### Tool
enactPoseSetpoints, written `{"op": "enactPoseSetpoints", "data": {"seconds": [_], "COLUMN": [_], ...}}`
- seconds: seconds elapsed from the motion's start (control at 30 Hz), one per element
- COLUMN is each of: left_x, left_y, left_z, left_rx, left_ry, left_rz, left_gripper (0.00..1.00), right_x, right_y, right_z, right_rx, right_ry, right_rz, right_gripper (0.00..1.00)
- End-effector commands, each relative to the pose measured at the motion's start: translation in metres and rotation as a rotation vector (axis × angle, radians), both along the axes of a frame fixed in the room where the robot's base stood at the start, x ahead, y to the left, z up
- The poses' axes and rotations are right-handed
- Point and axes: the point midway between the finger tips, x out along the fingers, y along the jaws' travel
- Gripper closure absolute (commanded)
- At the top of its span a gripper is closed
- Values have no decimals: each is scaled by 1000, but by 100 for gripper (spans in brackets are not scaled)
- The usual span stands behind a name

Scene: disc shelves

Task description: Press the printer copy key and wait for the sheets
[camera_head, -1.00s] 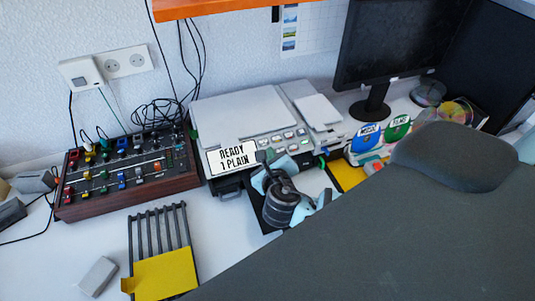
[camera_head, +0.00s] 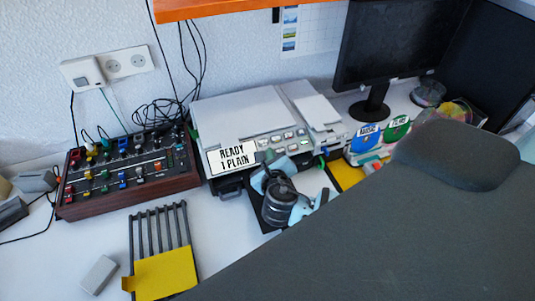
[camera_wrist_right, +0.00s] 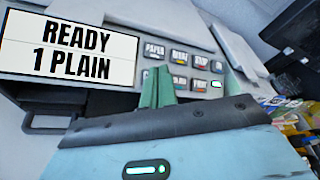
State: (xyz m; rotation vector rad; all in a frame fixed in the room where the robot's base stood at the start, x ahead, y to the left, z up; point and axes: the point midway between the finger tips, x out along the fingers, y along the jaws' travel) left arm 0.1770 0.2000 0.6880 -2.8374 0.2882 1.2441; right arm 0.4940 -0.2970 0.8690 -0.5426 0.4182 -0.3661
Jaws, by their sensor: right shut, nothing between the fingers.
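The printer (camera_head: 240,112) is a light grey machine at the back middle of the desk. Its display (camera_head: 232,157) reads "READY 1 PLAIN", also legible in the right wrist view (camera_wrist_right: 70,47). A panel of several small keys (camera_head: 284,139) sits right of the display; in the right wrist view the keys (camera_wrist_right: 185,65) carry small labels, some partly hidden by my fingers. My right gripper (camera_head: 266,158) is shut and empty in front of the panel. In the right wrist view its greenish fingertips (camera_wrist_right: 157,84) stand just below the keys; contact cannot be told. My left gripper is not in view.
A mixer with coloured knobs (camera_head: 128,171) stands left of the printer. A black rack with a yellow front (camera_head: 163,272) and a grey block (camera_head: 98,276) lie at front left. A monitor (camera_head: 397,45) and disc boxes (camera_head: 366,139) stand at right. White desk is free between mixer and rack.

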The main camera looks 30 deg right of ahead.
Motion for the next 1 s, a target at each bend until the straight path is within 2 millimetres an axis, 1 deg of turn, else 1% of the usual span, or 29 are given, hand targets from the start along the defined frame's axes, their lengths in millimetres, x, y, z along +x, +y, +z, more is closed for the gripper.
{"op": "enactPoseSetpoints", "data": {"seconds": [1.0], "left_x": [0], "left_y": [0], "left_z": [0], "left_rx": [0], "left_ry": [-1], "left_rz": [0], "left_gripper": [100], "right_x": [4], "right_y": [-1], "right_z": [-7], "right_rx": [1], "right_ry": [0], "right_rz": [0], "right_gripper": [100]}}
